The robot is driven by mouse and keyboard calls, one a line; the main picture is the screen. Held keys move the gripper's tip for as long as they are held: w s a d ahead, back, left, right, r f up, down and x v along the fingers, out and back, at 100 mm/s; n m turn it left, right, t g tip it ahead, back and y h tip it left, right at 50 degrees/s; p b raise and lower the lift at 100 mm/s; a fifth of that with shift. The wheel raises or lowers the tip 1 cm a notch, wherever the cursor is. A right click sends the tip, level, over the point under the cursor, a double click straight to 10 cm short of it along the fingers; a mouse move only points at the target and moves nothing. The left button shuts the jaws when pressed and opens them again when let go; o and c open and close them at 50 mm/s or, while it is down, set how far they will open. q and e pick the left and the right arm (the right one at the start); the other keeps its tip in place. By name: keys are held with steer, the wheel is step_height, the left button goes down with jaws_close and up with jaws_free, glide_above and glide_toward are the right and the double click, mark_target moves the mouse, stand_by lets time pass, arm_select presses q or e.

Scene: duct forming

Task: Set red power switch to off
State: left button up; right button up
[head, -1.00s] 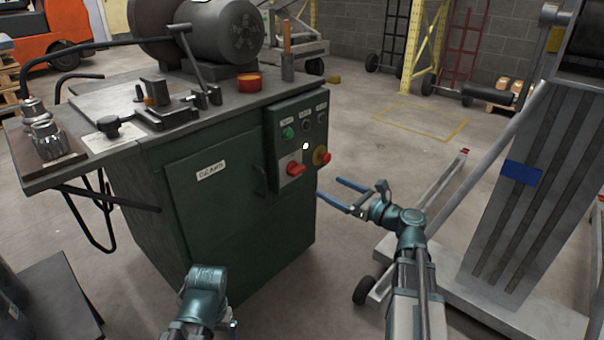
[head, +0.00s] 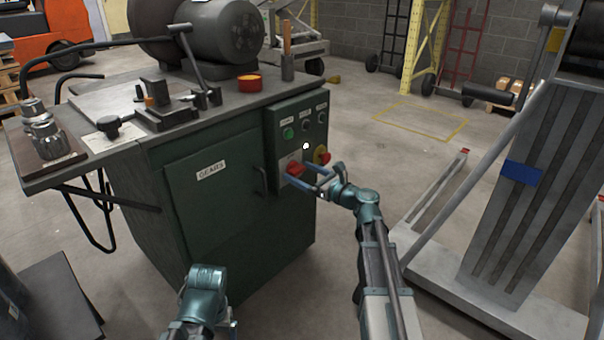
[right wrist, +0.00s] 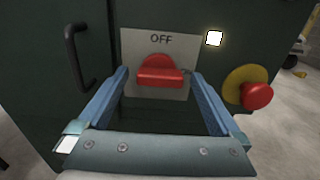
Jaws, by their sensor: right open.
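The red power switch (head: 294,169) sits on a light plate low on the green machine's control panel. In the right wrist view the red switch (right wrist: 160,72) is a knob on a white plate (right wrist: 182,48) lettered OFF above it. My right gripper (head: 300,176) is open, its two blue fingers pointing at the panel. In the right wrist view the fingers (right wrist: 160,85) stand to the left and right of the knob, with gaps on both sides. My left arm shows at the bottom of the head view; its fingers cannot be made out.
A red emergency button on a yellow base (right wrist: 256,95) is right of the switch, close to my right finger. A black door handle (head: 260,181) is to the left. A green button (head: 288,133) is above. A grey wheeled frame (head: 480,265) stands to the right.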

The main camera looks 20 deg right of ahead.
steer(key=c, duration=1.4)
steer(key=shift+n, duration=0.4)
steer(key=n, duration=1.2)
steer(key=shift+s+a+n, duration=0.1)
steer(key=shift+n, duration=2.6)
